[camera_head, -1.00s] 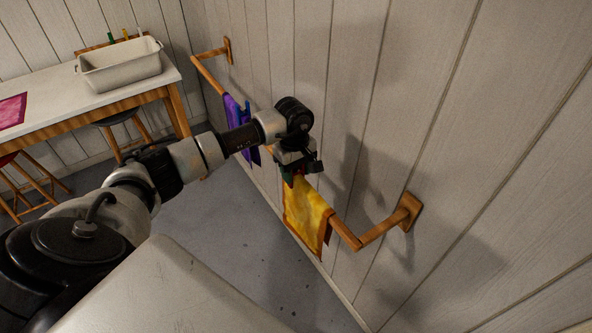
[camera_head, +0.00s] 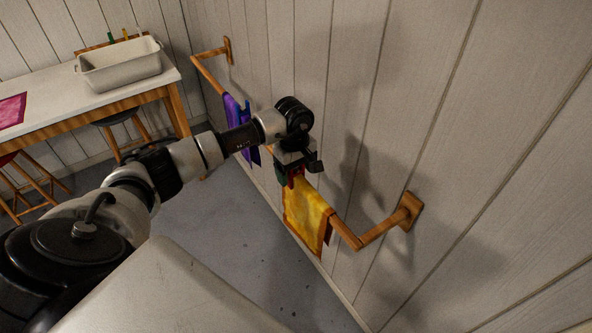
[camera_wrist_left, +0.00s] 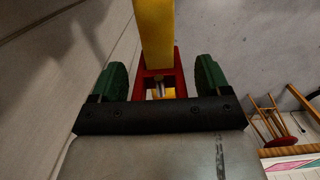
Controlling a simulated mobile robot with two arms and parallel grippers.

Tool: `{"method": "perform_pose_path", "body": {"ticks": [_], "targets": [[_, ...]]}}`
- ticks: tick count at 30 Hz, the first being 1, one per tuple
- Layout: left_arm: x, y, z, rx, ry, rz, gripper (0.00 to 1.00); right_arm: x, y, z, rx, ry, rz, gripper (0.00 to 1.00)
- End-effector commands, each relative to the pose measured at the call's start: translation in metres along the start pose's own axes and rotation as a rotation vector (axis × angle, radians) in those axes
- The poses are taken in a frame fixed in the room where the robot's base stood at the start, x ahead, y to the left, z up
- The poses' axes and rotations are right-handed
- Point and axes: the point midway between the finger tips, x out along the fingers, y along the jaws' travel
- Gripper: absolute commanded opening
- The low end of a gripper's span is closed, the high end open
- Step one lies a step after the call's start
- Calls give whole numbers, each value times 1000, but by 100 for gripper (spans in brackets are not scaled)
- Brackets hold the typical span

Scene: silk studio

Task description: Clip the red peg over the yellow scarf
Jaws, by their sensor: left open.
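The yellow scarf (camera_head: 308,216) hangs over the wooden rail (camera_head: 344,235) on the wall, near its closer end. My left gripper (camera_head: 287,180) is right at the scarf's top far end. In the left wrist view its two green fingers (camera_wrist_left: 160,82) stand apart, with a gap on each side of the red peg (camera_wrist_left: 177,80). The red peg is at the scarf (camera_wrist_left: 154,35), its two sides flanking the yellow cloth; it also shows as a small red patch in the head view (camera_head: 293,181). The gripper hides most of it there. My right gripper is not in view.
A purple and blue cloth (camera_head: 232,110) hangs farther along the rail. The plank wall (camera_head: 450,120) is close to my gripper on the right. A white table (camera_head: 60,95) with a pale basin (camera_head: 120,66) stands back left, with stools (camera_head: 22,190). Grey floor (camera_head: 200,230) is clear below.

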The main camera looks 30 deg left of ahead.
Motion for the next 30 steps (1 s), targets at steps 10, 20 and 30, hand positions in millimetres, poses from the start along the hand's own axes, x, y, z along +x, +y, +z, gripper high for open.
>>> {"method": "perform_pose_path", "body": {"ticks": [10,20,30], "targets": [[-54,1,-1,1,4,6,77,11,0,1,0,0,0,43],[-102,0,0,1,1,2,77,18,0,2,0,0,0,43],[-108,0,0,0,0,0,77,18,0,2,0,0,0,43]]}}
